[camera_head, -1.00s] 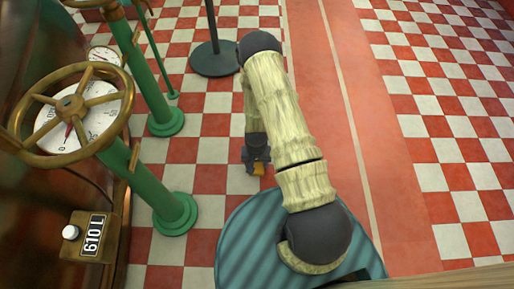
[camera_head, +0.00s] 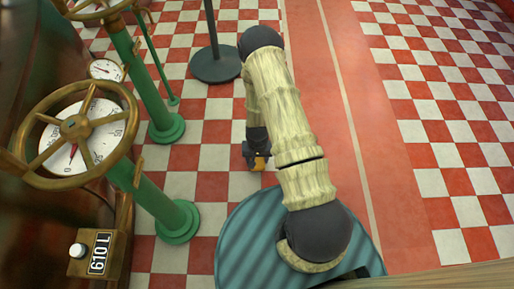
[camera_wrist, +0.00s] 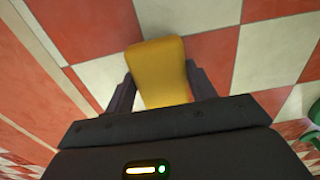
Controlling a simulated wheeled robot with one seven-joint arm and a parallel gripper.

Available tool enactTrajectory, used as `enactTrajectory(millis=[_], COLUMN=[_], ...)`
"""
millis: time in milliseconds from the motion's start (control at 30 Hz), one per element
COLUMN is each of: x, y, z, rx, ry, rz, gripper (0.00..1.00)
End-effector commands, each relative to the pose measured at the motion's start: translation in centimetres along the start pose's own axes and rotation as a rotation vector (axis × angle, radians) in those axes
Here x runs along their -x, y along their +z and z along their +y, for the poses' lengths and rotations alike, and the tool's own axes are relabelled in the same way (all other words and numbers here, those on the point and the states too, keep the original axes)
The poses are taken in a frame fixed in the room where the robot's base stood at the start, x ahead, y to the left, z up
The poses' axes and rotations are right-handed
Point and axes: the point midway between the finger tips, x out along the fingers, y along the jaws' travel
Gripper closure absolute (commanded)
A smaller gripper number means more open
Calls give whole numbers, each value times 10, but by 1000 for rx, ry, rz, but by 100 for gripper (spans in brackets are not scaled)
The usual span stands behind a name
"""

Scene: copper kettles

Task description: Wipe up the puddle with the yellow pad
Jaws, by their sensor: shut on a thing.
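My gripper (camera_head: 256,157) is shut on the yellow pad (camera_head: 260,163), which shows as a small yellow patch below the arm in the head view. In the wrist view, the pad (camera_wrist: 161,72) is a rounded yellow block between the two dark fingers of my gripper (camera_wrist: 163,85), over red and white tiles. I cannot tell whether the pad touches the floor. I cannot make out a puddle in either view.
Green posts (camera_head: 155,190) rise from round floor bases. A dark pole base (camera_head: 215,65) stands further ahead. Checkered floor around the gripper and to the right looks clear.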

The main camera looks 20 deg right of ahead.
Motion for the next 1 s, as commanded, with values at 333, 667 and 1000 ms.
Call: enactTrajectory(millis=[333,667,1000], x=[35,55,54], y=[1,1,1], z=[1,1,1], rx=[0,-1,-2], ry=[1,1,1], rz=[-3,-3,-3], gripper=[69,69,69])
